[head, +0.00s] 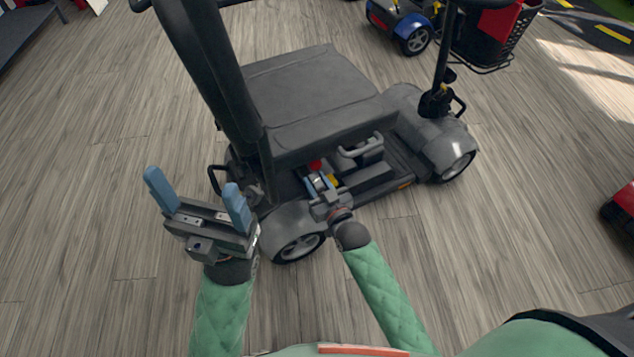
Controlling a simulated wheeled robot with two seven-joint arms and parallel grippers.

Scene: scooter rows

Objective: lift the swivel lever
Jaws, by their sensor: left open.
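A grey mobility scooter (310,95) stands before me, with a wide flat seat and a dark upright backrest at left. Below the seat edge are a small red part (315,165), a yellow part (333,181) and a light grey handle (361,149). I cannot tell which part is the swivel lever. My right gripper (318,181) is at the red and yellow parts under the seat. Its blue fingers are small and partly hidden, so its opening and any contact are unclear. My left gripper (193,181) is open and empty, left of the scooter's near wheel.
The scooter's near wheel (299,247) and front wheel (457,166) rest on the wood floor (90,200). A blue scooter (402,25) and a black basket (497,38) are at the back right. A red object (620,212) is at the right edge.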

